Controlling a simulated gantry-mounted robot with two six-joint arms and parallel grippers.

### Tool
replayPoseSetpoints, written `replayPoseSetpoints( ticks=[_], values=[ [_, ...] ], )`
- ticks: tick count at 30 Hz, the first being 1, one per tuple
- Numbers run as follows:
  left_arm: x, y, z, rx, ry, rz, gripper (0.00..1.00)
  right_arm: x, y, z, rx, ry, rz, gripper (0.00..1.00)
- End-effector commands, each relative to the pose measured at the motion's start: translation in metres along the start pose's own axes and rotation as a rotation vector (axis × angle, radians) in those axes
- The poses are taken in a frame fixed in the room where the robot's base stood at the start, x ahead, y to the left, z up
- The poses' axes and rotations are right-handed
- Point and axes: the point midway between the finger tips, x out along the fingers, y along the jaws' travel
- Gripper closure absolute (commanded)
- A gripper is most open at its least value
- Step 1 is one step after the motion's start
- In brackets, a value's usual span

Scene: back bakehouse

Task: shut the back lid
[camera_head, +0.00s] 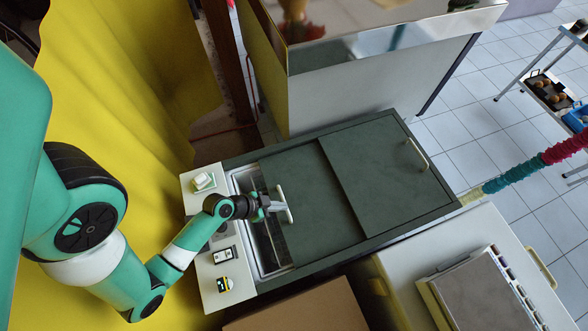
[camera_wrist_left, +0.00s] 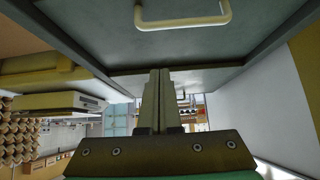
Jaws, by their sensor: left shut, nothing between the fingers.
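The chest has two grey-green sliding lids. The left lid (camera_head: 322,222) carries a pale bar handle (camera_head: 284,203), which also shows in the left wrist view (camera_wrist_left: 183,24). The right lid (camera_head: 378,170) has its own handle (camera_head: 417,153) near the chest's right end. Which one is the back lid, the pictures do not say. Left of the left lid the chest is open, with its metal interior (camera_head: 263,247) showing. My left gripper (camera_head: 270,205) is shut and empty beside the left lid's handle; its fingers (camera_wrist_left: 160,95) are together. I cannot tell if they touch it. My right gripper is out of view.
A white ledge (camera_head: 213,293) with small devices borders the chest's left end. A steel-topped cabinet (camera_head: 370,90) stands behind. A white unit with a grey slab (camera_head: 480,295) stands front right. A yellow curtain (camera_head: 120,80) hangs left.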

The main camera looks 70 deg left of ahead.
Motion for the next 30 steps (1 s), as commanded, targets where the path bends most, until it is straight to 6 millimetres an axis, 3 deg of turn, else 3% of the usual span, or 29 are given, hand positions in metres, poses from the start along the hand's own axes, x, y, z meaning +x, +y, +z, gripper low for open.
replayPoseSetpoints(
  ticks=[8, 20, 24, 30],
  values=[
    [0.021, 0.001, 0.0, 0.004, -0.001, 0.004, 1.0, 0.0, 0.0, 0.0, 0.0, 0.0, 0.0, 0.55],
    [0.104, 0.001, 0.001, 0.002, -0.002, 0.003, 1.0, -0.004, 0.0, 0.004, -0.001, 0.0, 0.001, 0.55],
    [0.086, 0.0, 0.023, -0.004, -0.004, -0.001, 1.0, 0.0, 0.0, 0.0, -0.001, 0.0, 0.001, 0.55],
    [0.079, 0.001, 0.034, 0.0, -0.001, 0.001, 1.0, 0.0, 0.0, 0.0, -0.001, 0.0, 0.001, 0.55]
  ],
)
